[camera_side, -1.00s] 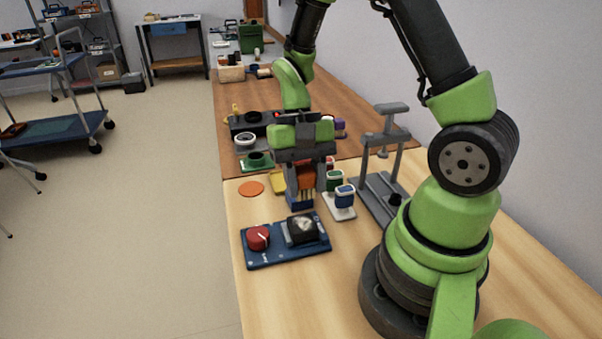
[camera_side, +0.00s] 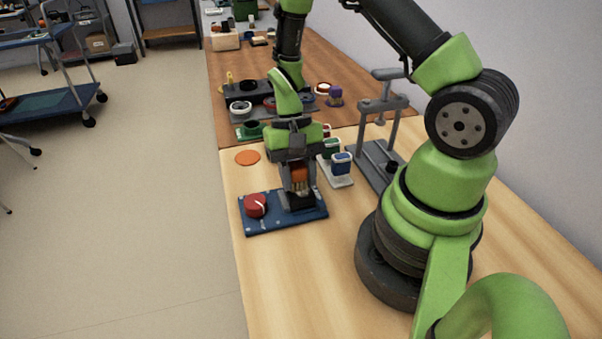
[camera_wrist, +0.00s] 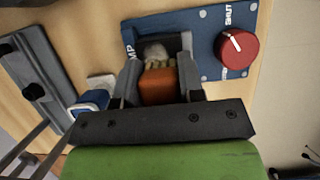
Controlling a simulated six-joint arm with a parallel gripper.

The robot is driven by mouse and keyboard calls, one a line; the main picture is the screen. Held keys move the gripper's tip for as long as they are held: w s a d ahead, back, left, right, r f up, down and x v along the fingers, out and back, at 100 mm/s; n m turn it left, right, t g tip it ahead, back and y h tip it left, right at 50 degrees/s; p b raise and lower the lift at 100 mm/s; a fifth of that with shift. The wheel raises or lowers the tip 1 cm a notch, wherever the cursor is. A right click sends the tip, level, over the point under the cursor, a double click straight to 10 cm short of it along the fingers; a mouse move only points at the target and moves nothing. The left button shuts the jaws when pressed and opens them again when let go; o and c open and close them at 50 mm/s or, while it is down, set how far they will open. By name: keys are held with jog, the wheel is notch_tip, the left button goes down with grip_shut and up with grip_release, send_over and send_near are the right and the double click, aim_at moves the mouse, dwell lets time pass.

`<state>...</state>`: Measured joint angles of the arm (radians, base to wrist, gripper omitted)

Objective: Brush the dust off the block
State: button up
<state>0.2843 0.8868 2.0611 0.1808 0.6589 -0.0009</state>
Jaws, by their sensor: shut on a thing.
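My gripper (camera_side: 297,186) is shut on an orange brush (camera_side: 299,172), bristles down, over the dark block (camera_side: 300,202). In the wrist view the orange brush (camera_wrist: 158,86) sits between the grey fingers, with pale bristles at its far end. Beyond the bristles, a pale grey dust patch (camera_wrist: 154,49) shows on the dark block (camera_wrist: 180,42). The brush and fingers hide part of the block. I cannot tell whether the bristles touch it. The block sits on a blue panel (camera_side: 280,221), beside a red knob (camera_side: 255,205) with a white pointer.
A stand with blue-topped (camera_side: 341,162) and green-topped (camera_side: 328,147) pieces is close on the right. A grey press frame (camera_side: 385,110) stands beyond it. An orange disc (camera_side: 247,158) lies to the left. The wooden table is clear in front of the panel.

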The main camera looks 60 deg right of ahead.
jog(key=shift+w+d, duration=0.8)
jog(key=s+a, duration=0.3)
jog(key=shift+r, duration=4.05)
